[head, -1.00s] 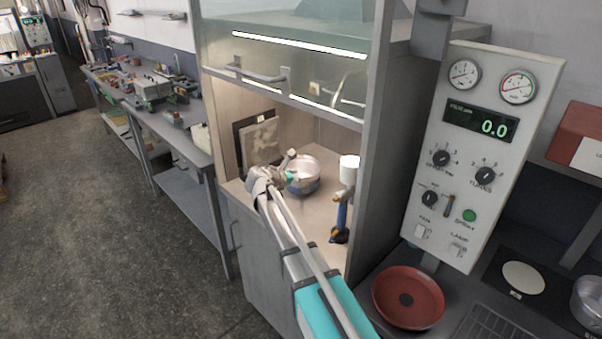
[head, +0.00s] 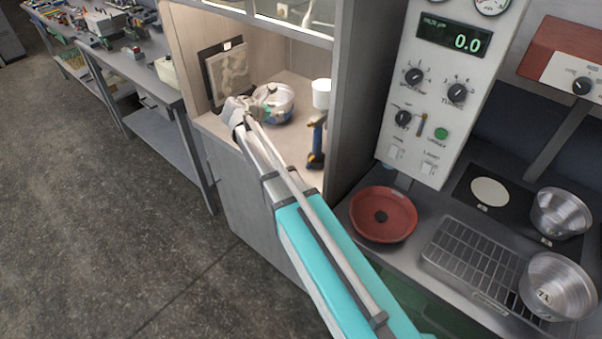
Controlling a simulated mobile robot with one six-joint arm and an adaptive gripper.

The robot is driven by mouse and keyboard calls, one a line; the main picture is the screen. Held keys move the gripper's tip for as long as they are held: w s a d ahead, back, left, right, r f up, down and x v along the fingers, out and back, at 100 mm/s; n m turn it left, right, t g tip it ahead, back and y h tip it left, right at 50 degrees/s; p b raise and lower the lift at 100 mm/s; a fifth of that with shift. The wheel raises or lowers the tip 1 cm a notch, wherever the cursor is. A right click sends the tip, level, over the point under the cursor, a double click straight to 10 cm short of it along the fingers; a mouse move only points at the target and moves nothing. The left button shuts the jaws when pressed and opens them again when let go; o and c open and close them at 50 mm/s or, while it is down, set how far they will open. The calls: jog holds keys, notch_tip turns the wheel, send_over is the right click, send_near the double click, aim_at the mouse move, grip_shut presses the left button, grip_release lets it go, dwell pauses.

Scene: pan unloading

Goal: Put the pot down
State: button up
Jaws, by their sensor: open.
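My gripper (head: 262,104) is at the pot's left front side, inside the cabinet opening. It is open, but its fingers are small and partly hidden by my wrist. Whether they touch the pot cannot be told. My arm reaches in from the lower right.
A framed panel (head: 229,75) leans at the left. Outside are a red dish (head: 383,215), a wire rack (head: 474,256) and two metal pots (head: 560,213) (head: 557,287).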

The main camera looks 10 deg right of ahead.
jog(key=s+d+f+m+g+y, duration=0.1)
jog(key=s+d+f+m, duration=0.1)
jog(key=s+m, duration=0.2)
jog(key=s+d+f+m+g+y, duration=0.1)
jog(key=s+d+f+m+g, duration=0.1)
jog(key=s, duration=0.5)
jog(key=s+d+f+m+g+y, duration=0.2)
jog(key=s+f+m, duration=0.1)
jog(key=s+m, duration=0.2)
jog(key=shift+s+f+m, duration=0.15)
jog(key=shift+s+m, duration=0.05)
jog(key=shift+m, duration=0.1)
jog(key=s+m+y, duration=0.1)
jog(key=s, duration=0.1)
jog(key=s+f+m+g+y, duration=0.1)
jog(key=s+m, duration=0.1)
jog(key=s, duration=0.1)
jog(key=s+f+m, duration=0.1)
jog(key=s+m, duration=0.1)
jog(key=s, duration=0.1)
jog(key=shift+s+a+f+g+y, duration=0.1)
jog(key=shift+a+g+y, duration=0.05)
jog(key=shift+g+y, duration=0.25)
jog(key=s+a+m+g+y, duration=0.1)
jog(key=s+m+y, duration=0.2)
jog(key=s+m, duration=0.2)
jog(key=shift+s+a+f, duration=0.4)
jog(key=shift+s, duration=0.55)
